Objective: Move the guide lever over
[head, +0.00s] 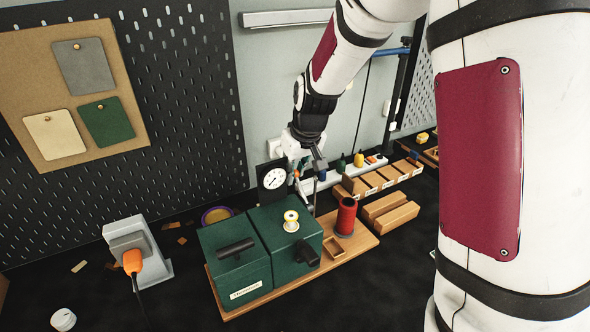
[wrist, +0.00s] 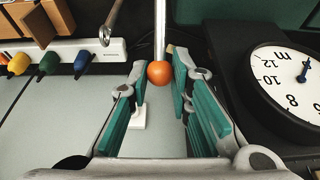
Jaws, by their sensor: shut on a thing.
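The guide lever (wrist: 159,30) shows in the wrist view as a pale metal rod with an orange ball knob (wrist: 159,73) at its near end. My gripper (wrist: 157,88) has its teal-padded fingers on both sides of the knob and is shut on the lever. In the head view my gripper (head: 302,163) is behind the green stamping press (head: 285,236), beside the dial gauge. The lever is mostly hidden there by the press and my gripper.
The round dial gauge (head: 273,178) stands close by; it fills the right side of the wrist view (wrist: 292,75). A red spool (head: 346,216) stands on the wooden base (head: 362,246). A power strip (head: 345,170) with coloured plugs lies behind. Wooden bins (head: 385,182) stand to the right.

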